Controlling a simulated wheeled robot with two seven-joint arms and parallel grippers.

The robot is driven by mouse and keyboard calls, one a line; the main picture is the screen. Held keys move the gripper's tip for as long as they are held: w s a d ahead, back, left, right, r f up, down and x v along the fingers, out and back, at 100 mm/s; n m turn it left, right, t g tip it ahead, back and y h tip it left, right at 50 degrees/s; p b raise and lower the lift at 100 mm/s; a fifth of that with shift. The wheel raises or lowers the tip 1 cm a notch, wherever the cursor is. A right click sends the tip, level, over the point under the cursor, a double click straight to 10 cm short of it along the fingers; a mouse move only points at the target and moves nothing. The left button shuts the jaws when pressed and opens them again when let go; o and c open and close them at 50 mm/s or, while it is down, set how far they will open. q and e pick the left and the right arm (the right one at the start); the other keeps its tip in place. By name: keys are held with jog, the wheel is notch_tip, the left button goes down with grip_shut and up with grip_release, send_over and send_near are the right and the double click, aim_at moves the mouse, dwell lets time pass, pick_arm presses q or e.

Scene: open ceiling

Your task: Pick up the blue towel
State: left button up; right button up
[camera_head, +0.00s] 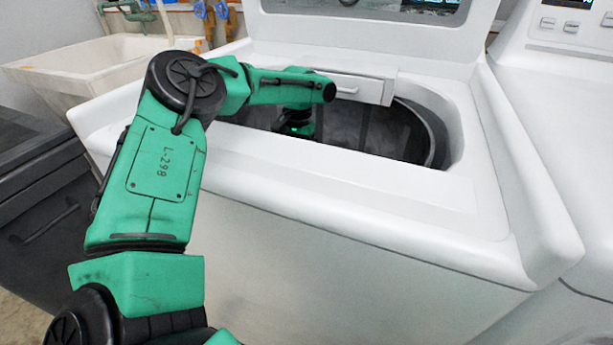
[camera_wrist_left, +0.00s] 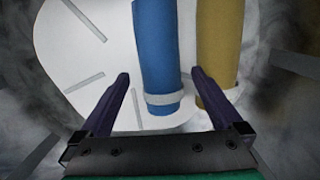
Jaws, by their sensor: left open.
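The blue towel (camera_wrist_left: 157,50) is a rolled cylinder with a pale band around its near end. It lies on the pale bottom of the washer drum in the left wrist view. My left gripper (camera_wrist_left: 158,80) is open, with one dark finger on each side of the blue roll. The right finger overlaps the tan roll in the picture. Whether the fingers touch either roll I cannot tell. In the head view my green left arm reaches over the rim into the washer (camera_head: 330,195), and the gripper and towel are hidden inside. My right gripper is not in view.
A tan roll (camera_wrist_left: 218,45) lies close to the right of the blue one. The grey drum wall (camera_wrist_left: 290,100) surrounds them. The white washer rim and a dispenser drawer (camera_head: 362,88) border the opening. A sink (camera_head: 90,65) stands left, another white machine (camera_head: 570,150) right.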

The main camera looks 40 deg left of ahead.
pick_arm(q)
jog(key=f, duration=0.2)
jog(key=s+f, duration=0.1)
jog(key=f, duration=0.1)
jog(key=shift+d+f+b, duration=0.15)
jog(key=shift+f+b, duration=0.2)
jog(key=shift+r, duration=0.1)
grip_shut()
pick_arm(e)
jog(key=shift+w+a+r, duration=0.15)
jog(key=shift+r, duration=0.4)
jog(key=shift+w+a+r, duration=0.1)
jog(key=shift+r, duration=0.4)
